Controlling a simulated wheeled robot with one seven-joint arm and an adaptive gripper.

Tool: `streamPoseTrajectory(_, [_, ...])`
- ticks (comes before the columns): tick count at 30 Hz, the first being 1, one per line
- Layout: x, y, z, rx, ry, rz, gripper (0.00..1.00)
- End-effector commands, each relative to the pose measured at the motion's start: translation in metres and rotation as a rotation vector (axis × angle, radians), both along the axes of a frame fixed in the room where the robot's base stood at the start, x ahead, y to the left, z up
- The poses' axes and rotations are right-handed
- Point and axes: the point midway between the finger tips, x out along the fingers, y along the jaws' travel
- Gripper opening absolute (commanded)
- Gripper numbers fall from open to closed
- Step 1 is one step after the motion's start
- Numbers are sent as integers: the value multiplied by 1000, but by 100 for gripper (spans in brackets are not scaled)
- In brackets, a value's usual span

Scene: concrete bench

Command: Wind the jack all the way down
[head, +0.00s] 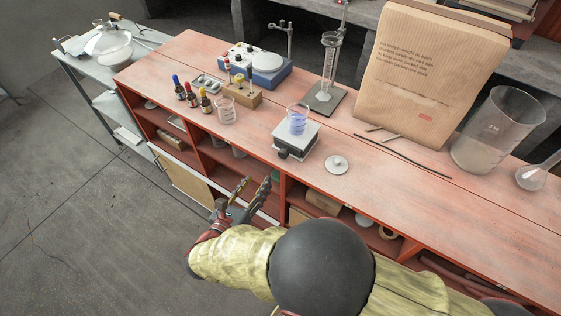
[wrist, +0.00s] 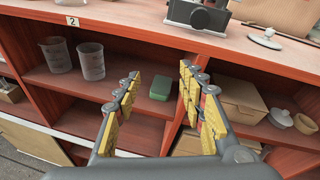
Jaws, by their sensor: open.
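The jack (head: 298,142) is a small block with a pale top plate and a dark round knob (head: 283,154) on its front side. It stands near the bench's front edge; how high it is raised is hard to tell. A beaker of blue liquid (head: 297,122) stands upright on its plate. In the wrist view the jack (wrist: 205,14) is cut off at the top edge, and the beaker is out of frame. My gripper (head: 254,186) is open and empty in front of the bench, below the jack and apart from it. Its spread fingers (wrist: 160,72) face the shelves.
A flat round lid (head: 336,164) lies right of the jack, and thin rods (head: 400,155) lie farther right. An empty beaker (head: 226,110) and dropper bottles (head: 191,95) stand left. A measuring cylinder (head: 328,65) stands behind. The red bench edge overhangs the shelves.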

Motion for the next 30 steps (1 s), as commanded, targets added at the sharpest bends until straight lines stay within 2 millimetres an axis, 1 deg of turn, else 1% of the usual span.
streamPoseTrajectory(1, [-1,-7,14,-30,-43,-36,40])
streamPoseTrajectory(3, [-4,-16,35,-66,-101,-82,40])
streamPoseTrajectory(6, [-10,-26,53,-113,-150,-126,40])
streamPoseTrajectory(9, [-11,-32,60,-133,-171,-144,40])
streamPoseTrajectory(14, [0,-43,60,-137,-174,-150,40])
streamPoseTrajectory(18, [18,-56,60,-135,-175,-149,40])
streamPoseTrajectory(24, [39,-72,60,-136,-174,-147,40])
streamPoseTrajectory(30, [48,-79,61,-136,-172,-145,40])
